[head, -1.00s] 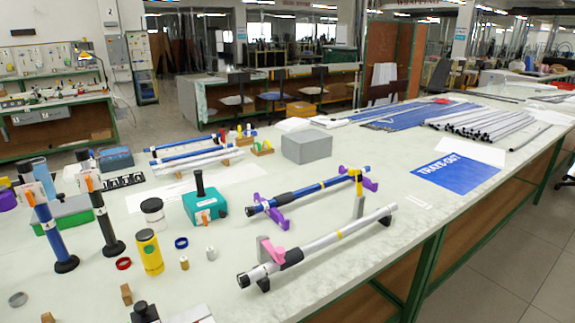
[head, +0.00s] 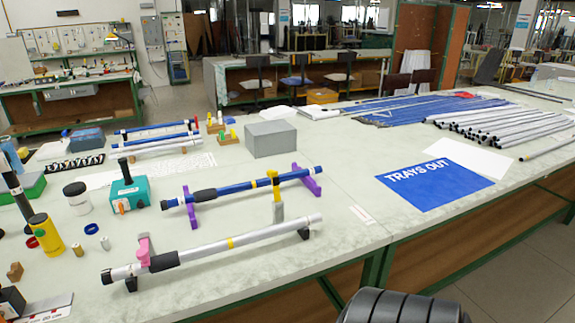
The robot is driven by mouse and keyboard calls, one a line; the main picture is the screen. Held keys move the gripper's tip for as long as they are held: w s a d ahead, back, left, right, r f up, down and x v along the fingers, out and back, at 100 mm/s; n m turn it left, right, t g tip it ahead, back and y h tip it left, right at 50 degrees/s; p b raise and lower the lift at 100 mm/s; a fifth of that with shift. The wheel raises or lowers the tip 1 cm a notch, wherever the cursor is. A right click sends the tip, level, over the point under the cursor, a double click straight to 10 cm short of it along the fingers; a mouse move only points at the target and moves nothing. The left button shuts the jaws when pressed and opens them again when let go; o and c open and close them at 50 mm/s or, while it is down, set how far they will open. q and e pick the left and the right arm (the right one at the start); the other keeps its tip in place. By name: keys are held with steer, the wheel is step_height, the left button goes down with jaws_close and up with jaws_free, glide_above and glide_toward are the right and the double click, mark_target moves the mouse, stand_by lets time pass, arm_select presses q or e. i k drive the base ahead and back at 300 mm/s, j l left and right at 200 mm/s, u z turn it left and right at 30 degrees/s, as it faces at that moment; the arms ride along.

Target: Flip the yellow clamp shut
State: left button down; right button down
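The yellow clamp (head: 275,184) stands upright at the right part of the blue rod (head: 239,187), above a grey block (head: 278,211). Its top crosses the blue rod; I cannot tell how its jaw sits. The white rod (head: 221,246) lies in front, with a pink clamp (head: 144,246) near its left end. The blue rod rests on purple stands (head: 307,181). Neither gripper is in view. A dark ribbed part of my arm shows at the bottom edge, well away from the yellow clamp.
A blue "TRAYS OUT" sheet (head: 434,186) lies to the right and a grey box (head: 270,139) behind. A teal box (head: 129,192), a yellow canister (head: 46,236) and small parts crowd the left. The table is bare right of the white rod.

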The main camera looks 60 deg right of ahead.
mark_target(271, 174)
steer(key=k+l, duration=0.45)
steer(key=l, duration=0.15)
steer(key=k+l, duration=0.5)
steer(key=l, duration=0.15)
